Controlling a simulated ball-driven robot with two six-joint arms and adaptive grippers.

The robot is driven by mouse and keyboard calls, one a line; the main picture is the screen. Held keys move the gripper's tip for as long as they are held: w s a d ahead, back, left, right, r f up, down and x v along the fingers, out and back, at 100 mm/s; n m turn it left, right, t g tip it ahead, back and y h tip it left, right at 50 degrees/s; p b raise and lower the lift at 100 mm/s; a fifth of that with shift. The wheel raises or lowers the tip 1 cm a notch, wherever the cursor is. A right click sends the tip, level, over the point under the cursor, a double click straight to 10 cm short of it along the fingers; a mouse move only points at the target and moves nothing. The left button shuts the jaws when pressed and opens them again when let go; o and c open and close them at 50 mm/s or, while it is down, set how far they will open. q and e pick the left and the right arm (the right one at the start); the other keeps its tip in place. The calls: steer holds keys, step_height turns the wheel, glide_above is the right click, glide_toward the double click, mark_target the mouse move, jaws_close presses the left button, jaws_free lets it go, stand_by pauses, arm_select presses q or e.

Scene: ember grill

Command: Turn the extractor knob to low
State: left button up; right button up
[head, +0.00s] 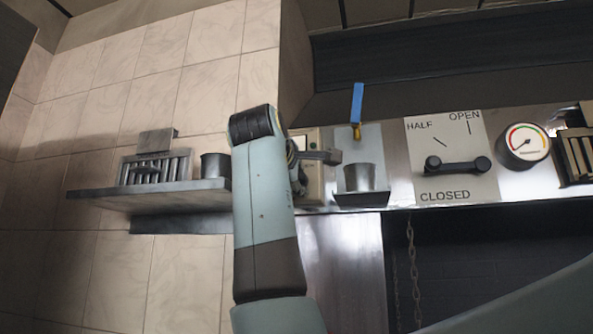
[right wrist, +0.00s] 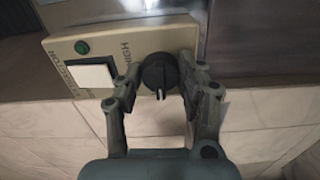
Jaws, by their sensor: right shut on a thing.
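The extractor knob (right wrist: 158,74) is a round black knob on a cream control panel (right wrist: 115,40). Its pale mark faces the bottom of the right wrist view. "HIGH" is printed beside its left side; no low label is readable. My right gripper (right wrist: 161,70) has one finger on each side of the knob and is shut on it. In the head view, the panel (head: 313,186) shows beside my arm, with the right gripper (head: 323,156) in front of it; the knob is hidden there. My left gripper is not in view.
The panel also has a green lamp (right wrist: 82,47) and a white rocker switch (right wrist: 83,77). A shelf (head: 110,197) with a metal cup (head: 213,166) is left of my arm. Another cup (head: 359,177), a damper lever (head: 457,166) and a gauge (head: 523,147) are right.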

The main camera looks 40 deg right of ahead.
steer(key=shift+f+n, duration=0.1)
steer(key=shift+n, duration=0.3)
steer(key=o, duration=1.2)
steer(key=shift+c, duration=0.2)
